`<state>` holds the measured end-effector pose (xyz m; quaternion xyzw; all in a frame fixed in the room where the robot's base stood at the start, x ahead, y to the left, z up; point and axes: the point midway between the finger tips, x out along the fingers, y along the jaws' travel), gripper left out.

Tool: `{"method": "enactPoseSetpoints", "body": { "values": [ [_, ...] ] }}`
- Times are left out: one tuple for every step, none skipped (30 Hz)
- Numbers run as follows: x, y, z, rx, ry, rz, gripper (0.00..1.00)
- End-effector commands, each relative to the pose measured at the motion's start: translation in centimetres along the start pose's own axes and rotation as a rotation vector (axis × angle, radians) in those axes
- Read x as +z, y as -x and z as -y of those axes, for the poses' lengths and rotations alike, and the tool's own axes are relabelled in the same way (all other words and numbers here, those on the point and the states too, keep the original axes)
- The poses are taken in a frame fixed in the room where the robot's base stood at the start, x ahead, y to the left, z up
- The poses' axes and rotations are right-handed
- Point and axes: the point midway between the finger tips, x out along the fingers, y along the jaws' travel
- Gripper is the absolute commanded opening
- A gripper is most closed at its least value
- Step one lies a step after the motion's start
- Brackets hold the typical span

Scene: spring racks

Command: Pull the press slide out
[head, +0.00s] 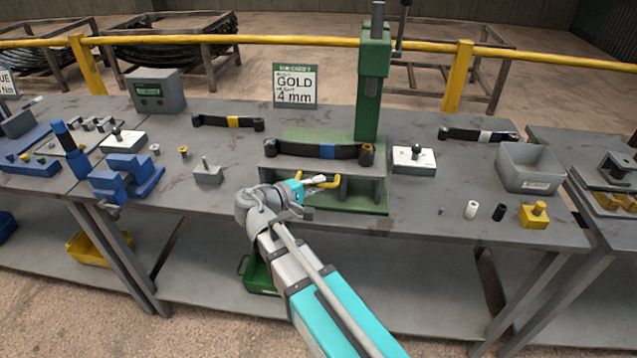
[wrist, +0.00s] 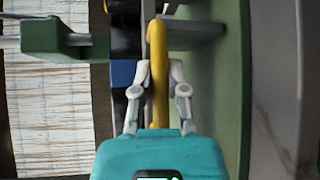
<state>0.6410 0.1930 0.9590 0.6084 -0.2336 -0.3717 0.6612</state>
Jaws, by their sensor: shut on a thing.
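The green press (head: 373,95) stands at the back of the middle table, with its column upright. Its grey slide (head: 376,171) lies in the green base, and a dark leaf spring with a blue band (head: 327,151) rests across it. A yellow handle (head: 330,184) is on the slide's front; it also shows in the wrist view (wrist: 158,45). My gripper (head: 316,181) is at the front of the press. In the wrist view my gripper (wrist: 160,78) has one white finger on each side of the handle and is shut on it. The fingers and arm hide part of the slide's front.
A small grey block with a pin (head: 208,175) stands left of the press. A white block (head: 414,160) and an open grey bin (head: 528,168) stand to its right. A blue vise (head: 125,178) is further left.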

Motion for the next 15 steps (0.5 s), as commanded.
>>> {"method": "enactPoseSetpoints", "body": {
  "values": [
    [0.34,0.14,0.35,-0.011,-0.001,0.004,0.00],
    [0.35,0.12,0.36,-0.012,-0.001,0.005,0.00],
    [0.37,0.11,0.37,-0.012,-0.001,0.005,0.00],
    [0.37,0.10,0.37,-0.012,-0.001,0.005,0.00],
    [0.38,0.09,0.37,-0.012,-0.001,0.005,0.24],
    [0.38,0.07,0.35,-0.011,-0.001,0.005,0.32],
    [0.37,0.06,0.34,-0.011,-0.001,0.005,0.38],
    [0.35,0.04,0.33,-0.010,-0.001,0.005,0.43],
    [0.32,0.02,0.30,-0.009,-0.001,0.005,0.51],
    [0.30,0.01,0.29,-0.009,-0.001,0.004,0.54],
    [0.29,-0.01,0.27,-0.009,-0.001,0.004,0.54],
    [0.26,-0.02,0.25,-0.008,-0.001,0.004,0.54],
    [0.25,-0.03,0.24,-0.008,-0.001,0.004,0.54],
    [0.24,-0.04,0.23,-0.008,-0.001,0.004,0.54],
    [0.22,-0.05,0.21,-0.007,-0.001,0.004,0.54]
  ]
}}
